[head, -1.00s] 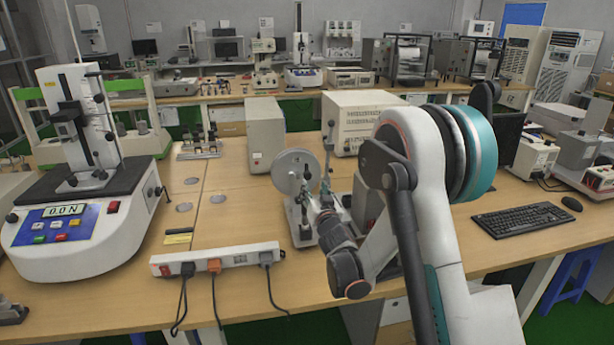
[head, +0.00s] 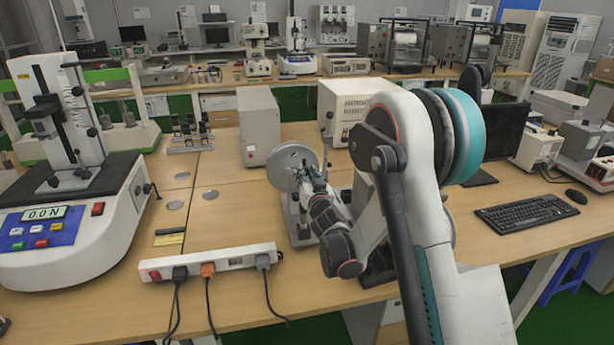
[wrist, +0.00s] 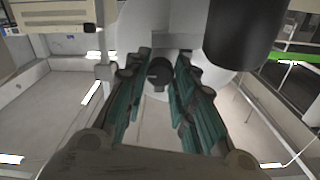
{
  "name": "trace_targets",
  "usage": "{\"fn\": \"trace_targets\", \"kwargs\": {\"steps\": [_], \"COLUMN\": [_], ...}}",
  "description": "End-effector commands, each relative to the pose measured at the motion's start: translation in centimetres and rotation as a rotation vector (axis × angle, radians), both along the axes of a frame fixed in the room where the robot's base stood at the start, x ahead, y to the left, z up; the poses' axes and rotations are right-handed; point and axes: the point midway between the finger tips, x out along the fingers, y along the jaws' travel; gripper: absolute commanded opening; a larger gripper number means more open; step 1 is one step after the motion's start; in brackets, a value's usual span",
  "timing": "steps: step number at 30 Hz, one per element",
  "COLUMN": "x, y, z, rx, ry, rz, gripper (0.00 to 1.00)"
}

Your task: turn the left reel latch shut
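The reel stand carries a pale round reel (head: 288,163) near the middle of the bench in the head view. My gripper (head: 318,182) is close to the right side of the reel, and my arm hides part of the stand. In the wrist view my gripper (wrist: 162,66) is open, with a teal finger on either side of a dark round knob (wrist: 158,74), which may be the latch. Gaps show between the knob and both fingers. Its exact turn angle is too small to tell. A pale surface is behind the knob.
A black cylinder (wrist: 244,30) hangs close at the upper right of the wrist view. A power strip (head: 215,262) lies in front of the reel stand. A grey box (head: 260,125) and a cream instrument (head: 345,108) stand behind.

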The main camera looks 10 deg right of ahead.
Motion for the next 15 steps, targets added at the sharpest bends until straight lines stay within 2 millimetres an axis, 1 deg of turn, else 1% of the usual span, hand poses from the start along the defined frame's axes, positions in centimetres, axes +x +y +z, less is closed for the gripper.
{"fn": "trace_targets", "kwargs": {"steps": [1,2,10,15], "x": [0.0,0.0,0.0,-0.01], "y": [-0.01,-0.01,-0.02,-0.02], "z": [0.0,0.0,0.0,-0.01], "rx": [0.0,0.0,-0.011,-0.063], "ry": [0.0,0.0,0.0,0.0], "rz": [0.0,0.0,0.0,0.0], "gripper": [0.04,0.0,0.0,0.0]}}
